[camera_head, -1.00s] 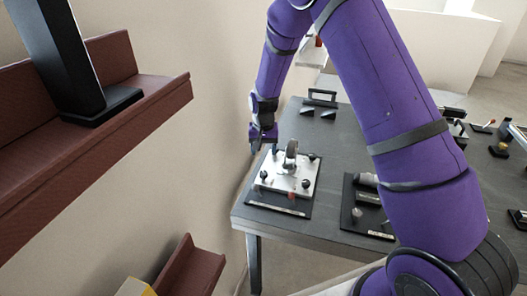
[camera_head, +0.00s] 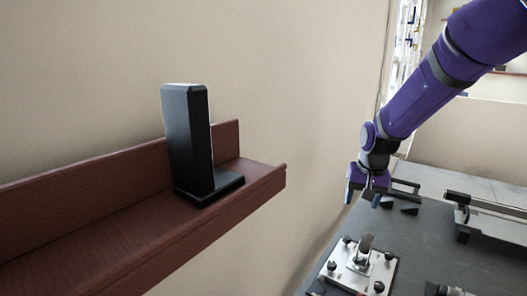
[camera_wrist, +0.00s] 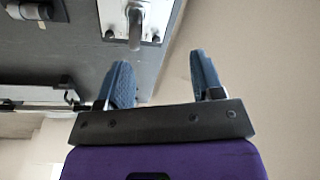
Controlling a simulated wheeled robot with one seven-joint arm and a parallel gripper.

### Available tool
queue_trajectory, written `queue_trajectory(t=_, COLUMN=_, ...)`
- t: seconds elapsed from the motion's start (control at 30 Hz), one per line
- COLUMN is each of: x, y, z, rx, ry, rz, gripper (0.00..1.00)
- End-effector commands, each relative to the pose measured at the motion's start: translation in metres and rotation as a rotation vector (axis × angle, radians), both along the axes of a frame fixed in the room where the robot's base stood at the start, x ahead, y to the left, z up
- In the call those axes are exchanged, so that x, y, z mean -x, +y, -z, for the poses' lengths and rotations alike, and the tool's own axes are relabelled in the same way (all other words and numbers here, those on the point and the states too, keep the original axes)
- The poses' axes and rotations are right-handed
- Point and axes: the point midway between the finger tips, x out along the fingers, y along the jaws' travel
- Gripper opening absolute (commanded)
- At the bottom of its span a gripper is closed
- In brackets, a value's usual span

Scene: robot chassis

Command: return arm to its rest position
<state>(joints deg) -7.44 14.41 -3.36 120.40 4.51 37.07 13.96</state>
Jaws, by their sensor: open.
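My purple arm comes in from the upper right in the head view. My gripper (camera_head: 368,190) hangs above the far left part of the dark table (camera_head: 425,238), near the wall. In the wrist view its two blue-grey fingers (camera_wrist: 163,85) are spread apart with nothing between them. A silver plate with black knobs and an upright metal piece (camera_head: 358,268) lies on the table, nearer the camera than the gripper and apart from it. Part of that plate (camera_wrist: 157,22) also shows at the top of the wrist view.
A reddish-brown wall shelf (camera_head: 95,225) carries a tall black stand (camera_head: 188,140) at the left. A beige wall (camera_head: 290,90) runs beside the table. Dark handle-like pieces (camera_head: 402,198) lie behind the gripper, and a rail-like fixture (camera_head: 480,212) stands at the right.

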Motion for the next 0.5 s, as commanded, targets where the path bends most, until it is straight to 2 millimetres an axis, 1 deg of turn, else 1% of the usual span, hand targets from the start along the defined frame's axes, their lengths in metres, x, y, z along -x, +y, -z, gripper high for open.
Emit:
queue_trajectory(t=0.03, x=0.009, y=-0.003, z=-0.015, rx=-0.001, ry=-0.018, rz=-0.006, gripper=0.61)
queue_trajectory(t=0.2, x=0.042, y=-0.01, z=-0.054, rx=0.0, ry=-0.058, rz=-0.035, gripper=0.61)
queue_trajectory(t=0.37, x=0.075, y=-0.016, z=-0.086, rx=0.004, ry=-0.096, rz=-0.062, gripper=0.61)
queue_trajectory(t=0.5, x=0.106, y=-0.022, z=-0.109, rx=0.01, ry=-0.13, rz=-0.083, gripper=0.61)
